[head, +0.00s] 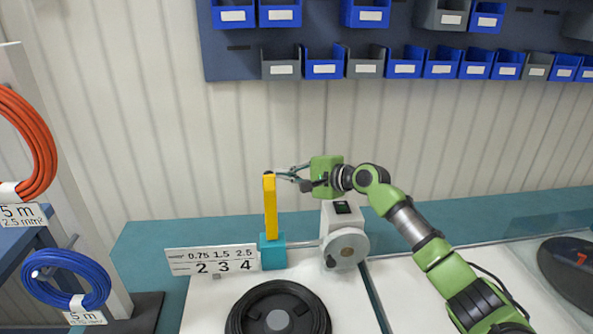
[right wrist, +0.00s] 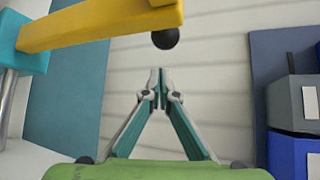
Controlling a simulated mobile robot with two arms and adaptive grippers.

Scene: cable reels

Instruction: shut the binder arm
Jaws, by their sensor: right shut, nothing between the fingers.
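The yellow binder arm (head: 270,206) stands upright on its teal base block (head: 272,252) in the head view. In the right wrist view the yellow arm (right wrist: 100,24) crosses the top left, with a black ball (right wrist: 165,38) at its end and the teal base (right wrist: 25,42) at the left edge. My right gripper (head: 276,174) is beside the arm's top end in the head view. In the right wrist view the right gripper (right wrist: 159,75) is shut, its fingertips together and empty, just below the black ball with a visible gap. My left gripper is not in view.
A white device with a grey disc (head: 345,246) stands right of the base. A black cable reel (head: 278,312) lies in front. A number sign (head: 212,260) stands left. Orange (head: 40,140) and blue cable coils (head: 67,278) hang left. Blue and grey bins line the back wall.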

